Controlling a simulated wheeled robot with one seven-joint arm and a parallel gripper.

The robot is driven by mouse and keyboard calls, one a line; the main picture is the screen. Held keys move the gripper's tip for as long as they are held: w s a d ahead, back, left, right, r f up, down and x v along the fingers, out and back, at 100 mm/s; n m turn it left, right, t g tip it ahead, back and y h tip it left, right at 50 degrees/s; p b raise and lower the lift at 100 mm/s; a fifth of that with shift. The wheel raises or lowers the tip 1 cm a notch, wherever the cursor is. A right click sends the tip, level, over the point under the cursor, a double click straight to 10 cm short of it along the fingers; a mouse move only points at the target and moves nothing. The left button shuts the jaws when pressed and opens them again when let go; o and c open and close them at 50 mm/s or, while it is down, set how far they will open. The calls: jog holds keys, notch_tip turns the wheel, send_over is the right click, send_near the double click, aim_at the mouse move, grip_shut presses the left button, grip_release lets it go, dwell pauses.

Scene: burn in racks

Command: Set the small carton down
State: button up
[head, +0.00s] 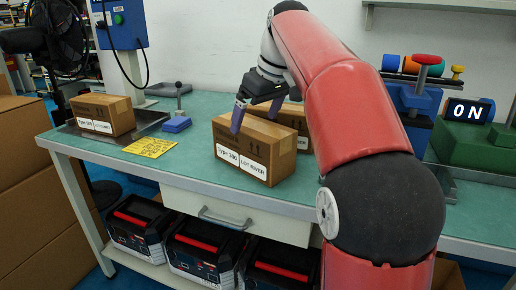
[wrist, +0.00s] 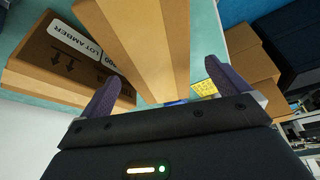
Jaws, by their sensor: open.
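The gripper is open; I cannot tell whether a finger touches the carton. A second carton, labelled "LOT AMBER" (wrist: 62,60), stands close behind it and shows partly in the head view (head: 290,118). A third labelled carton (head: 102,115) sits at the bench's left end. Which one is the small carton is not clear.
A yellow note (head: 150,147) and a blue block with an upright handle (head: 176,124) lie left of the front carton. A metal tray (head: 145,124) is under the left carton.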

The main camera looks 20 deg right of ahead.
aim_at(253, 124)
jog(key=x, duration=0.6)
jog(key=shift+w+b, duration=0.4)
jog(key=c, duration=1.3)
jog(key=shift+r, duration=0.15)
jog(key=c, duration=0.4)
jog(key=shift+r, duration=0.1)
